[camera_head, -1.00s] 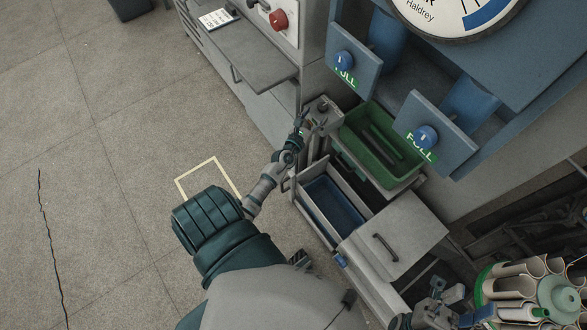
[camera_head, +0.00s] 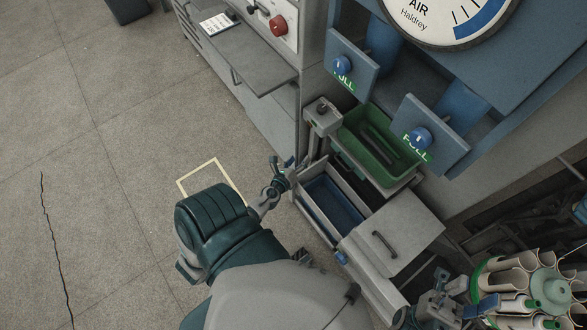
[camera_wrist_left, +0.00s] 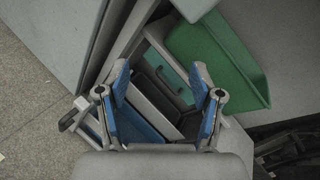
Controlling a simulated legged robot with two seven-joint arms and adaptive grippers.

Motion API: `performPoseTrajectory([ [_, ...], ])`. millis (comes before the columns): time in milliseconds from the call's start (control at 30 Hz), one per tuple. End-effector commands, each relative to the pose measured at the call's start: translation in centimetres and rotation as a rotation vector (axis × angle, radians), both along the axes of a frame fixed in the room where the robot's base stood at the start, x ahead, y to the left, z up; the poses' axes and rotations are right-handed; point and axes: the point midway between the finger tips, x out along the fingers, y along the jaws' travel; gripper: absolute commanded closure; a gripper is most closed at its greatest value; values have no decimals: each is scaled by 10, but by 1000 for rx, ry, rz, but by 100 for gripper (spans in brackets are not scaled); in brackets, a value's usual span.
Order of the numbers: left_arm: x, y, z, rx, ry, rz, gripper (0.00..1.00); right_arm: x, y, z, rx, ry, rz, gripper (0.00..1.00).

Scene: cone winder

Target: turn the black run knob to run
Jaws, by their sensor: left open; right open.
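A small dark knob (camera_head: 322,104) sits on top of a grey box (camera_head: 324,122) beside the green bin; it is too small to read its setting or any marking. My left gripper (camera_head: 287,165) is open and empty, below and left of that box, apart from the knob. In the left wrist view, the left gripper's blue fingers (camera_wrist_left: 161,84) stand apart over the drawer area, with nothing between them. The knob does not show clearly there. My right gripper (camera_head: 462,296) is at the lower right, next to the carousel of tubes.
A green bin (camera_head: 360,152) stands right of the grey box, and an open drawer with a blue inside (camera_head: 333,203) lies below it. A red knob (camera_head: 278,25) is on the panel above a grey shelf (camera_head: 250,68). Blue housings with blue knobs (camera_head: 341,65) overhang at right. Floor at left is clear.

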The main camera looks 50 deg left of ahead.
Motion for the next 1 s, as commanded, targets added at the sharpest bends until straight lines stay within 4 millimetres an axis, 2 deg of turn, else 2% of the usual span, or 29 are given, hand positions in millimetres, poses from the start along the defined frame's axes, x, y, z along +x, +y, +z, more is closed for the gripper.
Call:
performPoseTrajectory([
  [33,-3,-3,-7,-59,10,16,34,-1,0,8,0,-4,0,49],
  [300,-26,-23,-57,-364,70,122,34,-2,0,27,0,-13,0,49],
  [500,-42,-35,-84,-521,104,195,34,-3,0,37,0,-17,0,49],
  [700,-51,-40,-96,-590,121,231,34,-3,0,40,0,-19,1,49],
  [1000,-52,-41,-98,-598,122,235,34,-3,0,40,-1,-18,1,49],
])
